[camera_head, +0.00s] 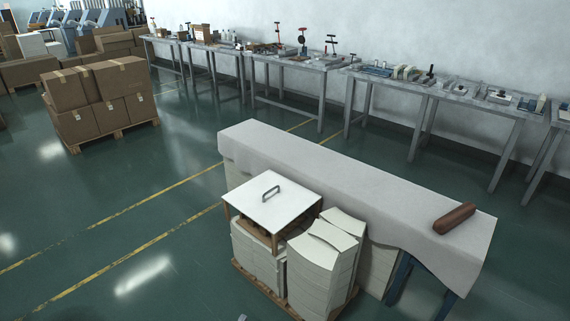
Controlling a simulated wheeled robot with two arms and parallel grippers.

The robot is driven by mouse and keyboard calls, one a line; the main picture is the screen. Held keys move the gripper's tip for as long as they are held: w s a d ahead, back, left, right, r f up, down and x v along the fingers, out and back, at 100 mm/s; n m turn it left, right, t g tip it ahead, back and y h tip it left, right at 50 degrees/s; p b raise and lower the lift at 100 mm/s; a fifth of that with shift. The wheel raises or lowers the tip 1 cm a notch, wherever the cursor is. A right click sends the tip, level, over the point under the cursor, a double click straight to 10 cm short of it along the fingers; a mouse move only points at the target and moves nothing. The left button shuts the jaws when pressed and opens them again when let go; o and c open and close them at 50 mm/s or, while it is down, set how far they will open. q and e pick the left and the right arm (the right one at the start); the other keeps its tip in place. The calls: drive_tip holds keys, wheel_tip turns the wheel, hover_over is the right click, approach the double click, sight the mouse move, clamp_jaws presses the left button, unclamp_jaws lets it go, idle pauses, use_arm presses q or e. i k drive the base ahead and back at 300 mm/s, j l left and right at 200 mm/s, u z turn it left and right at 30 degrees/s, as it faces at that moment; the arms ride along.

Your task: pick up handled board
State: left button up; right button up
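The handled board (285,208) is a white square panel with a dark grey bar handle (270,192) standing up on its top. It lies flat above a stack of white sheets (255,250), with brown wooden supports showing under its edges. Neither of my grippers can be made out in the head view. A tiny pale piece shows at the bottom edge, left of the middle, but I cannot tell what it is. Nothing is seen touching the board or its handle.
Tall stacks of white sheets (322,262) stand right beside the board on a wooden pallet (243,275). Behind is a long cloth-covered table (330,167) with a brown roll (454,218). Boxes (100,95) and workbenches stand farther off. The green floor at left is clear.

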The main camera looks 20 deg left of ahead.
sight(273, 201)
drive_tip(key=i+j+u, duration=0.2)
drive_tip(key=i, duration=0.35)
drive_tip(key=i+u, duration=0.2)
drive_tip(key=i, duration=0.35)
drive_tip(key=i+j+z, duration=0.15)
drive_tip(key=j, duration=0.2)
drive_tip(key=i+j+z, duration=0.1)
drive_tip(key=i+j, duration=0.2)
drive_tip(key=i+j+z, duration=0.15)
drive_tip(key=j, duration=0.25)
drive_tip(key=i+j+z, duration=0.1)
drive_tip(key=j, duration=0.3)
drive_tip(key=i+j+z, duration=0.1)
drive_tip(key=j+z, duration=0.25)
drive_tip(key=j, duration=0.55)
drive_tip(key=j+z, duration=0.3)
drive_tip(key=j, duration=0.6)
